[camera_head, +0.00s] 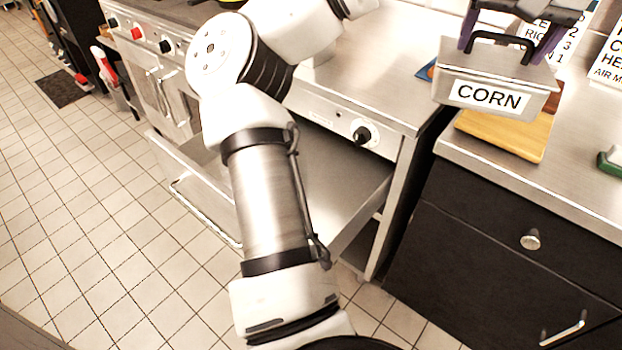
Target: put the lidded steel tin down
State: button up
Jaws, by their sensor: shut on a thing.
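The lidded steel tin (455,75) has a white label reading CORN and a dark arched handle on its lid. It is at the upper right in the head view. My gripper (500,42) is above it, with its fingers at the handle, shut on the tin. The tin looks level and appears raised over the steel counter (580,185); I cannot tell the exact gap beneath it. My gripper's upper part is cut off by the frame's top edge.
A green object (611,160) sits at the right edge. White printed signs (609,62) stand behind. An open drawer (335,185) juts out under the left counter, beside my arm. Bare counter shows at front right.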

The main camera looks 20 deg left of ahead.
jog(key=w+a+f+n+y+b, duration=0.1)
jog(key=a+f+n+b, duration=0.2)
jog(key=a+f+b, duration=0.45)
jog(key=a+f+n+g+y+b, duration=0.1)
jog(key=a+f+n+b, duration=0.2)
jog(key=a, duration=0.7)
jog(key=w+a+f+n+y+b, duration=0.1)
jog(key=a+f+n+b, duration=0.1)
jog(key=a+f+b, duration=0.55)
jog(key=shift+n, duration=0.8)
jog(key=shift+w+a+f+b, duration=0.1)
jog(key=shift+a+f+b, duration=0.35)
jog(key=shift+f, duration=4.1)
jog(key=shift+a+f+b, duration=0.25)
jog(key=shift+a+f, duration=0.3)
jog(key=shift+f, duration=3.95)
jog(key=shift+w+a+f+b, duration=0.1)
jog(key=shift+a+f+b, duration=0.35)
jog(key=shift+f, duration=4.1)
